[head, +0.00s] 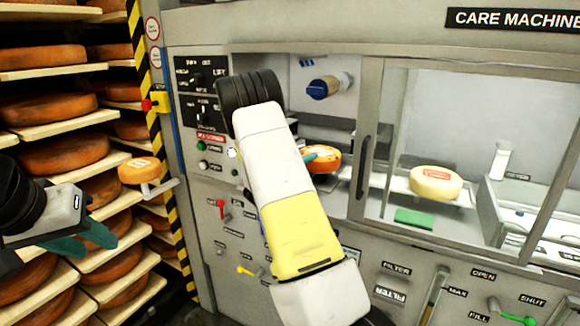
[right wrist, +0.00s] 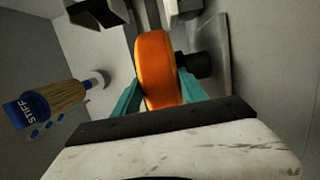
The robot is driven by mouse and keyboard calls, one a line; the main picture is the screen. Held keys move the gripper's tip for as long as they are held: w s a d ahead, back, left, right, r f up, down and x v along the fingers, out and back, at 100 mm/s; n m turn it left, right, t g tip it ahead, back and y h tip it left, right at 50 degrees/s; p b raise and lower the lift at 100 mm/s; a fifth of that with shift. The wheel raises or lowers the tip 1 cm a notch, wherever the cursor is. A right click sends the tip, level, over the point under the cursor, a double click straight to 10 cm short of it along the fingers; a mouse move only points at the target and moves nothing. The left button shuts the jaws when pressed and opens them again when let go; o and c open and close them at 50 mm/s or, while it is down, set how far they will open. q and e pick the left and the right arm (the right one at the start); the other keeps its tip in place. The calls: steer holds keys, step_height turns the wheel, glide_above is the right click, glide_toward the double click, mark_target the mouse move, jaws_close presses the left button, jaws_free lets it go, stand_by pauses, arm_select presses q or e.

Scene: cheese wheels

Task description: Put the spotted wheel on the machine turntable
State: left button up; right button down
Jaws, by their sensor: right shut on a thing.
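The orange wheel (head: 325,160), with darker marks on its face, is inside the machine's open bay. My right arm covers part of the bay. In the right wrist view the orange wheel (right wrist: 158,70) stands between the teal fingers of my right gripper (right wrist: 160,98), which is shut on it. A dark round shaft and a grey plate (right wrist: 217,70) show just beyond the wheel; I cannot tell whether this plate is the turntable, or whether the wheel touches it. My left gripper (head: 80,240) is empty, its teal fingers apart, before the shelves at the left.
A pale wheel with a red label (head: 436,184) sits behind the sliding window. A brush (right wrist: 58,98) marked STIFF hangs beside the held wheel. A small orange wheel (head: 139,170) rests on a bracket near the striped post. Shelves (head: 50,72) of wheels fill the left side.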

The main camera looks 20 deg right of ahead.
steer(key=shift+f, duration=0.1)
stand_by(0.4)
steer(key=c, duration=0.6)
jaws_free()
steer(key=shift+f, duration=0.1)
steer(key=shift+o, duration=0.2)
steer(key=shift+s+a+f, duration=0.1)
steer(key=shift+f, duration=0.05)
steer(key=v, duration=0.7)
steer(key=shift+s+a, duration=0.15)
steer(key=shift+a, duration=0.15)
steer(key=s+r+m+g+y, duration=0.2)
steer(key=s+m+g+y, duration=0.15)
steer(key=s, duration=0.55)
steer(key=s+r+m+g+y, duration=0.25)
steer(key=s+g, duration=0.25)
steer(key=s, duration=0.5)
steer(key=s+a+r+t+y, duration=0.3)
steer(key=s+a+y, duration=0.3)
steer(key=a, duration=0.3)
steer(key=s+a+r+t+y, duration=0.3)
steer(key=s+a+r+y, duration=0.2)
steer(key=a, duration=0.5)
steer(key=shift+s+a+n+y, duration=0.25)
steer(key=shift+s+n+y, duration=0.2)
steer(key=shift+s, duration=0.7)
